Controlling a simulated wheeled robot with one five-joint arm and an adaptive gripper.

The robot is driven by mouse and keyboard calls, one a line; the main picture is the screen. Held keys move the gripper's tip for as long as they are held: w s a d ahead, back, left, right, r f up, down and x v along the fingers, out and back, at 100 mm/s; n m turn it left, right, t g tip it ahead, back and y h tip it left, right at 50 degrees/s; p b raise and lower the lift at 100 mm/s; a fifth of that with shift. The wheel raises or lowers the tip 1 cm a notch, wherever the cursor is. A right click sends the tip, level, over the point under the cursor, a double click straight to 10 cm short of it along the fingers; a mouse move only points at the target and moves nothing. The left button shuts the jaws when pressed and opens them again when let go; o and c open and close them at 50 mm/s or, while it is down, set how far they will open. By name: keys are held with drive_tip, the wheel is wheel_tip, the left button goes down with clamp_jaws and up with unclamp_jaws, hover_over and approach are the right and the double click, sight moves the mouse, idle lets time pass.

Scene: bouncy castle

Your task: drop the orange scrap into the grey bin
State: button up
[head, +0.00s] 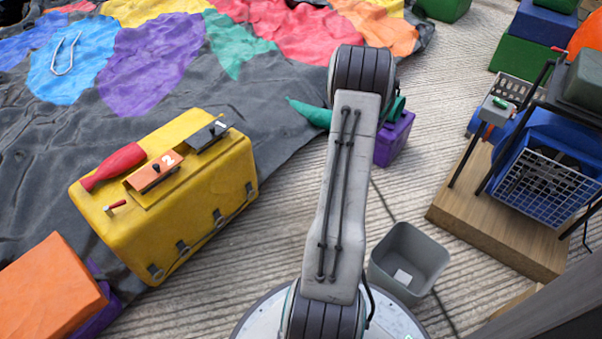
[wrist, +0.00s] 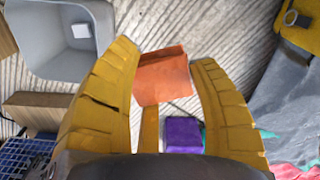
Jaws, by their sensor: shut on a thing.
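The orange scrap (wrist: 163,80) shows in the wrist view between the two yellow fingers of my gripper (wrist: 164,64), which is shut on it. In the head view my arm hides the gripper and the scrap. The grey bin (head: 428,268) stands upright on the floor, right of my arm's lower part in the head view. It also shows at the upper left of the wrist view (wrist: 35,42), to the left of the scrap and apart from it. A small white piece (head: 403,276) lies inside the bin.
A yellow case (head: 215,195) with a red-handled tool on top stands left. A wooden platform (head: 490,215) with a wire basket (head: 545,187) stands right of the bin. A purple block (head: 396,140) is behind my arm. Ribbed floor around the bin is clear.

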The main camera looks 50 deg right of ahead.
drive_tip(key=s+d+f+m, duration=0.3)
drive_tip(key=s+f+m, duration=0.1)
drive_tip(key=s+m, duration=0.4)
drive_tip(key=s+d+f+m+b, duration=0.1)
drive_tip(key=s+d+f+m, duration=0.2)
drive_tip(key=s+f+m, duration=0.2)
drive_tip(key=s+d+f+m, duration=0.3)
drive_tip(key=s+m, duration=0.9)
drive_tip(key=m, duration=0.5)
drive_tip(key=shift+f, duration=0.7)
wheel_tip(320, 180, down, 6)
drive_tip(key=b, duration=0.4)
drive_tip(key=shift+d, duration=0.15)
